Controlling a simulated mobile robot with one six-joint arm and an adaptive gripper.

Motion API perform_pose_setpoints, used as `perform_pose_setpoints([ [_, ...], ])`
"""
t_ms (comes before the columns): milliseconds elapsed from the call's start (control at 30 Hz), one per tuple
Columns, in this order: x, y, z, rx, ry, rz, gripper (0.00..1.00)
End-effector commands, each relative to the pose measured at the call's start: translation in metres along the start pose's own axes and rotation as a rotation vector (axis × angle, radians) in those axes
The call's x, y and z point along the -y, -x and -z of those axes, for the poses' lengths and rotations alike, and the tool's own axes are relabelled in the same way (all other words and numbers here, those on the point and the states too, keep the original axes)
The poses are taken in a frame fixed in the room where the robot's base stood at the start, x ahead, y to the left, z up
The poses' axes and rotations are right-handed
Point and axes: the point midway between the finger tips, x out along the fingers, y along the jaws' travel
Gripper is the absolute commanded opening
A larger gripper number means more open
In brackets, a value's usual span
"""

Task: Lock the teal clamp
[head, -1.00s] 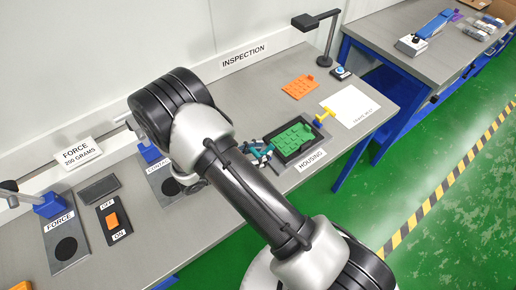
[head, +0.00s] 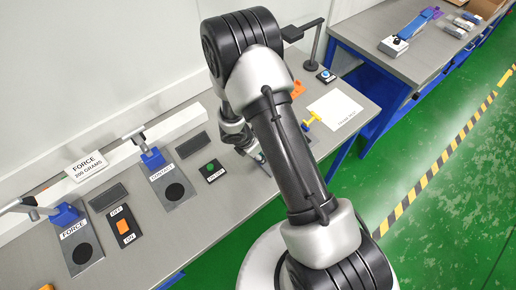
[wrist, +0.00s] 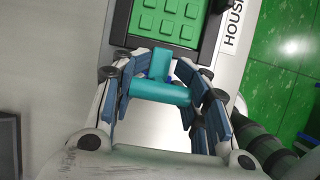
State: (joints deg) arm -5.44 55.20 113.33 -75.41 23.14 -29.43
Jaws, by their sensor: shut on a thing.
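The teal clamp (wrist: 160,91) shows in the wrist view as a thick crossbar with a short stem pointing toward the housing. My gripper (wrist: 164,77) has its blue-padded fingers on both sides of the clamp, shut on it. The black housing (wrist: 206,45) with a green studded plate (wrist: 170,18) lies just beyond the stem. In the head view my arm hides the housing and nearly all of the clamp. I cannot tell from these views whether the clamp is locked.
A yellow-handled part (head: 312,119) and a white sheet (head: 335,108) lie right of my arm. A green button box (head: 211,170), the contact station (head: 172,185) and the force station (head: 82,248) stand to the left. A second bench (head: 415,70) is beyond a gap.

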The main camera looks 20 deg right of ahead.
Motion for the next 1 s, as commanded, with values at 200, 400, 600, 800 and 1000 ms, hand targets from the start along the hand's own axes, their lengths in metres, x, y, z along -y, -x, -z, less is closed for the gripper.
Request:
perform_pose_setpoints([
  [200, 0.0, -0.0004, -0.0033, -0.054, -0.002, 0.001, 0.13],
  [400, -0.0004, -0.0017, -0.0027, -0.068, -0.001, 0.0, 0.13],
  [600, -0.0002, -0.002, -0.0025, -0.068, -0.001, 0.0, 0.13],
  [800, 0.0, -0.0021, -0.0024, -0.068, -0.001, 0.001, 0.44],
  [1000, 0.0001, -0.002, -0.0025, -0.067, 0.0, 0.001, 0.57],
])
